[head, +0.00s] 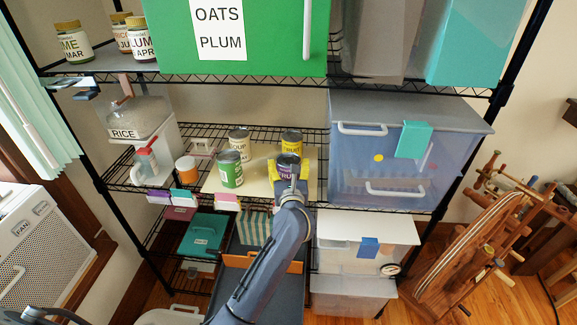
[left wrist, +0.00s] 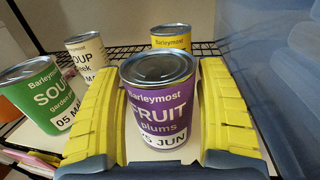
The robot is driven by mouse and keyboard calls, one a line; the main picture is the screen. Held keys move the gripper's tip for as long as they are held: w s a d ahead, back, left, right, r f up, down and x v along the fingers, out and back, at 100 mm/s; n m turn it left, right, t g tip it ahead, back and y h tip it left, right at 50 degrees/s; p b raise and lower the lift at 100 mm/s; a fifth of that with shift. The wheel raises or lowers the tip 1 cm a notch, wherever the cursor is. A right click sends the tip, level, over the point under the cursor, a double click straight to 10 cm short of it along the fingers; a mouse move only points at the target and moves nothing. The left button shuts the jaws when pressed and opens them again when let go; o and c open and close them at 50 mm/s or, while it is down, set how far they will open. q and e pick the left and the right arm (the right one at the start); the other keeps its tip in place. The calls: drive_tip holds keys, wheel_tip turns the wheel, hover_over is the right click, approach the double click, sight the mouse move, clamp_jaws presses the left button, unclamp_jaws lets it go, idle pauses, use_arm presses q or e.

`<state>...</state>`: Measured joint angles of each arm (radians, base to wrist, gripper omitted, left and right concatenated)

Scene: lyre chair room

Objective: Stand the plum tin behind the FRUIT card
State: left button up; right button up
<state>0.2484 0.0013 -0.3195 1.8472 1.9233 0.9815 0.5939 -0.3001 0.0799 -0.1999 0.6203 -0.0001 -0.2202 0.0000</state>
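The plum tin (head: 288,161) is purple and reads "FRUIT plums"; it stands upright at the front of the middle wire shelf. In the left wrist view the tin (left wrist: 160,105) sits between the two yellow fingers of my left gripper (left wrist: 162,110). The fingers lie very close on both sides; I cannot tell whether they touch. In the head view my left gripper (head: 288,172) is at the tin, from the front. Small coloured cards hang along the shelf's front edge, among them a purple one (head: 158,198) and a pink one (head: 227,203); their lettering is unreadable, so I cannot pick out the FRUIT card.
A green soup tin (head: 230,170) and a cream soup tin (head: 239,140) stand left of the plum tin. A yellow-labelled tin (head: 291,141) stands behind it. A clear drawer box (head: 400,165) bounds the right. An orange-lidded jar (head: 187,170) stands farther left.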

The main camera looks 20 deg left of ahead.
use_arm(q)
drive_tip(key=shift+o, duration=1.1)
drive_tip(key=shift+r, duration=0.2)
drive_tip(key=v, duration=1.2)
